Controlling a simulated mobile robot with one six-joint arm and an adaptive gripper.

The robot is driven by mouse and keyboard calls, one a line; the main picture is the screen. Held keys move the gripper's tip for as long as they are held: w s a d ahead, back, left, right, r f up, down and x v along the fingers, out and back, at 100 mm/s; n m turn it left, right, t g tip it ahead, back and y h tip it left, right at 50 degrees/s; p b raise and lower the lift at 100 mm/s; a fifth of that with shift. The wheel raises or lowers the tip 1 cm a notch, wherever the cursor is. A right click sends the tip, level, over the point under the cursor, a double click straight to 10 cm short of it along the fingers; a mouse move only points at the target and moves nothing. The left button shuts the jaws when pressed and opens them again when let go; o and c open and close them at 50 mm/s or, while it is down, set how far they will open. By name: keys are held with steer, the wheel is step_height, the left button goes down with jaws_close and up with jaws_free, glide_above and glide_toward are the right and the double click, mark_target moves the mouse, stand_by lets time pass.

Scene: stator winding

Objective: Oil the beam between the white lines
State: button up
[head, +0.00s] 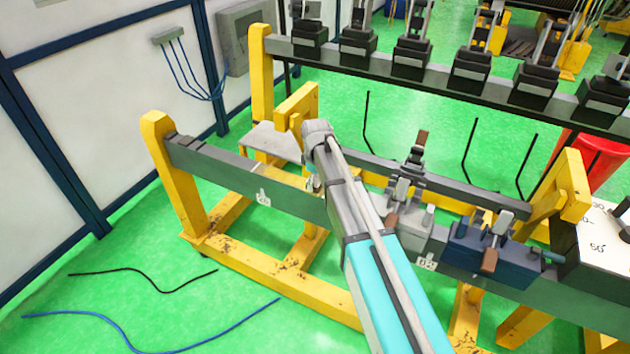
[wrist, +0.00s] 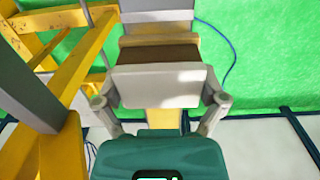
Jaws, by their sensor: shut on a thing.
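The long dark grey beam (head: 225,180) runs across the head view on yellow supports. A white mark (head: 263,197) shows on its front face left of my arm, and another white mark (head: 426,263) shows to the right; I cannot tell whether they are the white lines. My arm reaches over the beam and hides part of it. My gripper (wrist: 160,98) is shut on a pale block-like tool (wrist: 158,86) with brown and tan bands behind its pale face. In the head view the gripper is mostly hidden behind my wrist, near the beam.
Clamps and a dark blue block (head: 480,245) sit on the right part of the beam. A second rail (head: 430,90) with several black fixtures stands behind. A red bin (head: 592,155) is at the right. Cables lie on the green floor, which is open at front left.

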mark_target(298, 182)
steer(key=shift+d, duration=0.1)
steer(key=shift+s+d, duration=0.35)
steer(key=shift+d, duration=0.35)
steer(key=shift+s+d, duration=0.3)
steer(key=shift+d, duration=0.4)
steer(key=shift+w+a, duration=0.35)
steer(key=shift+a, duration=0.4)
steer(key=shift+w+a, duration=0.35)
steer(key=shift+a, duration=0.4)
steer(key=shift+a, duration=0.1)
steer(key=shift+w+a, duration=0.35)
steer(key=shift+a, duration=0.35)
steer(key=shift+w+a, duration=0.35)
steer(key=shift+a, duration=0.35)
steer(key=shift+w+a, duration=0.35)
steer(key=shift+a, duration=0.4)
steer(key=shift+w+a, duration=0.35)
steer(key=shift+a, duration=0.4)
